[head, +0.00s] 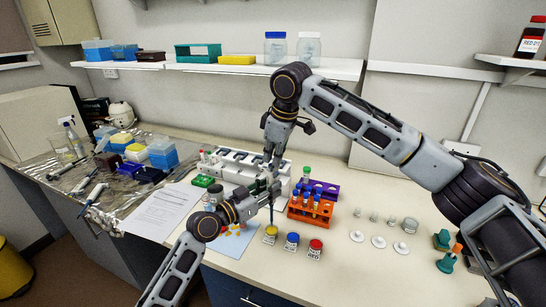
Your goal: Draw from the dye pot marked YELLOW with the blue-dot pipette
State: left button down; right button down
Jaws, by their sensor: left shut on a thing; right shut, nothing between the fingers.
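Three small labelled dye pots stand in a row on the bench: a yellow one (271,233), a blue one (292,239) and a red one (315,246). My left gripper (266,191) is shut on a slim dark pipette (271,215), held roughly upright. The pipette's lower end is just above or at the yellow pot; I cannot tell whether it is inside. No blue dot is readable on the pipette. My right gripper (272,163) is shut and empty, pointing down close above the left one, and the two overlap in the picture.
An orange tube rack (311,215) and a purple rack (326,190) stand right of the grippers. A white rack (235,160) is behind. A printed sheet (160,212) lies left. White discs (379,241) and small weights are on the right.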

aim_at(268, 173)
jog(key=shift+r, duration=2.95)
pick_arm(q)
jog(key=shift+r, duration=0.1)
